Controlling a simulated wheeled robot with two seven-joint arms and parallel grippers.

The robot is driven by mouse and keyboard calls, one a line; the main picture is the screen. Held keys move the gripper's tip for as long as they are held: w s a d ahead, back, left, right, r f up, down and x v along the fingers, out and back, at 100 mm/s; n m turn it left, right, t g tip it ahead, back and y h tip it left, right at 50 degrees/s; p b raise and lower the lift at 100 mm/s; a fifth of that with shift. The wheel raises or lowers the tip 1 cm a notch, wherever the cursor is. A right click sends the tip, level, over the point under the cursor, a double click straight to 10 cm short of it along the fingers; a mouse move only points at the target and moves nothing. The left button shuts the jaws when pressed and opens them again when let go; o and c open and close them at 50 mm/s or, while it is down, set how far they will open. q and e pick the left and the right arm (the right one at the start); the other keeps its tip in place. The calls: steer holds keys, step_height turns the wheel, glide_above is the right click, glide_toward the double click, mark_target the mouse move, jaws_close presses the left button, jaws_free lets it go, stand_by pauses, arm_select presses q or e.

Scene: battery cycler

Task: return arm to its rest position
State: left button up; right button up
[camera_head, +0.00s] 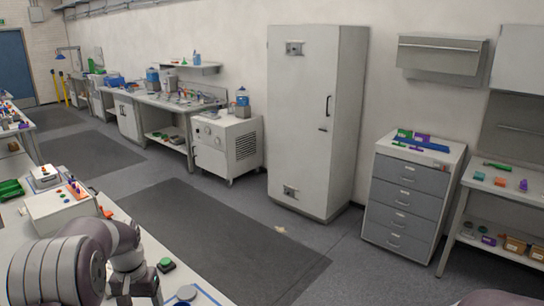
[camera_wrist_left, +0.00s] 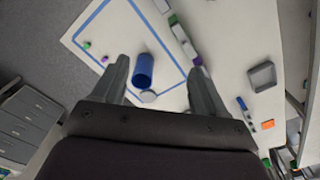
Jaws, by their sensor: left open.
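My left arm (camera_head: 75,265) comes in at the lower left of the head view, bent over the near bench. Its gripper's fingertips do not show clearly there. In the left wrist view my left gripper (camera_wrist_left: 160,65) is open, its two fingers apart. A blue cylinder (camera_wrist_left: 143,70) and a pale round disc (camera_wrist_left: 148,96) appear between the fingers in the picture, on the bench surface beyond, and nothing appears gripped. My right gripper is not in view.
The near bench carries a white box device (camera_head: 60,208), a green-topped piece (camera_head: 166,265) and a green tray (camera_head: 10,189). A blue outline (camera_wrist_left: 92,20) marks the bench. A tall cabinet (camera_head: 315,120) and drawer unit (camera_head: 408,200) stand across open floor.

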arm_select(q)
steer(key=s+d+f+b, duration=0.5)
steer(key=s+d+f, duration=0.1)
steer(key=s, duration=0.3)
steer(key=s+d+f+t+b, duration=0.1)
steer(key=s+d+f+b, duration=0.5)
steer(key=s, duration=0.3)
steer(key=shift+s+f+m, duration=0.15)
steer(key=shift+s+m, duration=0.2)
steer(key=shift+m, duration=0.05)
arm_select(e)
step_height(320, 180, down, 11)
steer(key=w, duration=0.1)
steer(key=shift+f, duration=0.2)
arm_select(q)
steer(key=shift+s, duration=0.1)
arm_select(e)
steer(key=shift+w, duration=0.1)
